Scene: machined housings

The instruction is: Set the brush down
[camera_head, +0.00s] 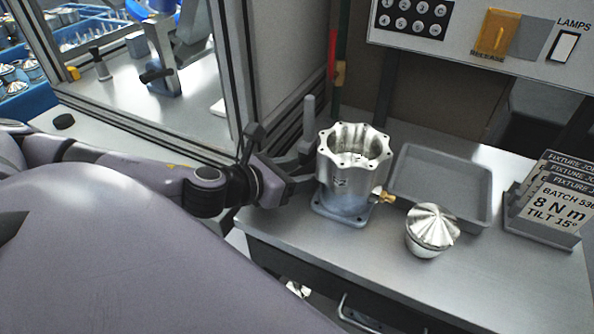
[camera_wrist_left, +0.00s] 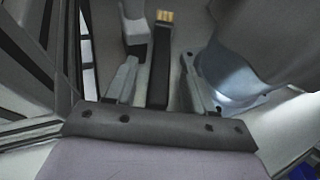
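The brush (camera_wrist_left: 159,58), with a dark handle and a short tan-gold end, shows between my left fingers in the left wrist view. My left gripper (camera_wrist_left: 157,72) is open, with one finger on each side of the handle. A clear gap shows on the right side of the handle and a narrow one on the left. In the head view my left gripper (camera_head: 306,168) is low at the bench, just left of the silver housing (camera_head: 345,178). I cannot make out the brush there. My right gripper is not in view.
The scalloped housing stands close to the right of my left gripper, with a brass fitting (camera_head: 383,197). A grey tray (camera_head: 478,222), a domed metal part (camera_head: 432,230) and a card rack (camera_head: 545,205) are farther right. A grey post (camera_head: 309,118) and a glazed frame (camera_head: 233,75) stand behind.

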